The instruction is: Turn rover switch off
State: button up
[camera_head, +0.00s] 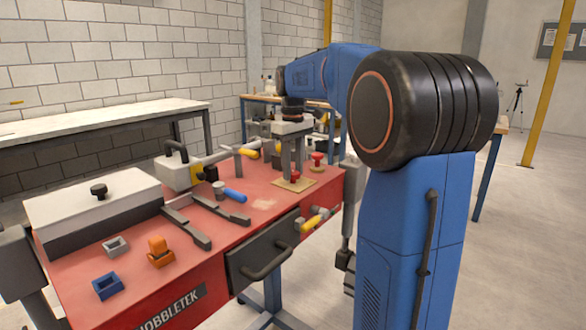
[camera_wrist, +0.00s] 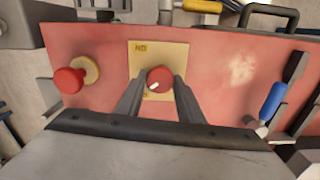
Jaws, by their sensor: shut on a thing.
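A red rotary knob (camera_wrist: 160,77) with a white pointer mark sits on a yellow square plate (camera_wrist: 149,53) in the wrist view. The white mark lies at the knob's lower left. Small lettering shows at the plate's top left; the lower left is partly hidden by a finger. My gripper (camera_wrist: 158,82) has its two dark fingers on either side of the knob, shut on it. In the head view my gripper (camera_head: 292,172) points down over the plate (camera_head: 305,184) at the far end of the red bench, with the knob (camera_head: 293,178) between the fingertips.
A red mushroom button (camera_wrist: 69,80) stands left of the plate in the wrist view. A blue-handled lever (camera_wrist: 273,100) lies to the right. On the red bench (camera_head: 130,262), a white-topped box (camera_head: 95,200), dark rails, an orange block (camera_head: 159,250) and a drawer (camera_head: 265,255) show.

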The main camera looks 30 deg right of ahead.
aim_at(293, 172)
jog(key=shift+n, duration=0.6)
jog(key=o, duration=1)
jog(key=shift+o, duration=0.2)
notch_tip(293, 172, up, 17)
jog(key=shift+r, duration=0.2)
jog(key=s+a+f+m+t, duration=0.1)
jog(key=s+a+f, duration=0.45)
jog(key=s, duration=0.25)
jog(key=s+a+f+m+t, duration=0.1)
jog(key=s+a+f, duration=0.4)
jog(key=s+f, duration=0.2)
jog(key=s+a+f+m+t, duration=0.1)
jog(key=s+a+f, duration=0.1)
jog(key=s+f, duration=0.6)
jog(key=s+a+f+m+t, duration=0.1)
jog(key=s+a+f, duration=0.2)
jog(key=s+f, duration=0.5)
notch_tip(293, 172, down, 4)
jog(key=shift+f+t, duration=0.15)
jog(key=shift+t, duration=0.25)
